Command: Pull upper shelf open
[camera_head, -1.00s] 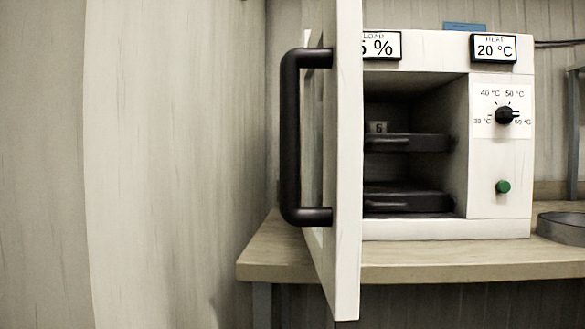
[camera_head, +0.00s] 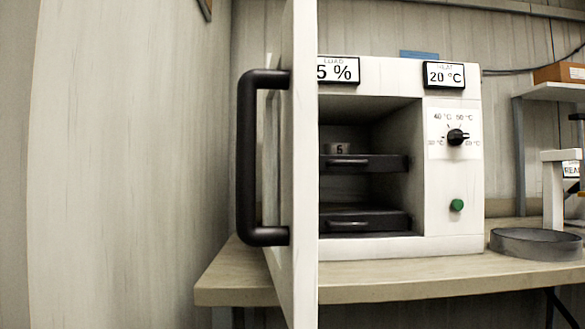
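The white oven stands on a wooden bench, with its door (camera_head: 303,200) swung open toward me. The door's black handle (camera_head: 248,160) is on the left. Inside the oven are two dark shelves. The upper shelf (camera_head: 380,163) is pushed in, with a small bar handle on its front and a small item marked 5 or 6 (camera_head: 340,148) on it. The lower shelf (camera_head: 375,222) is also in. The open door hides the left part of the oven's inside. Neither of my grippers is in view.
The oven's right panel has a black dial (camera_head: 457,137) and a green button (camera_head: 457,205). A grey round pan (camera_head: 537,243) sits on the bench (camera_head: 400,280) to the right. A wall (camera_head: 130,160) fills the left side. A box (camera_head: 560,73) stands on a raised shelf at right.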

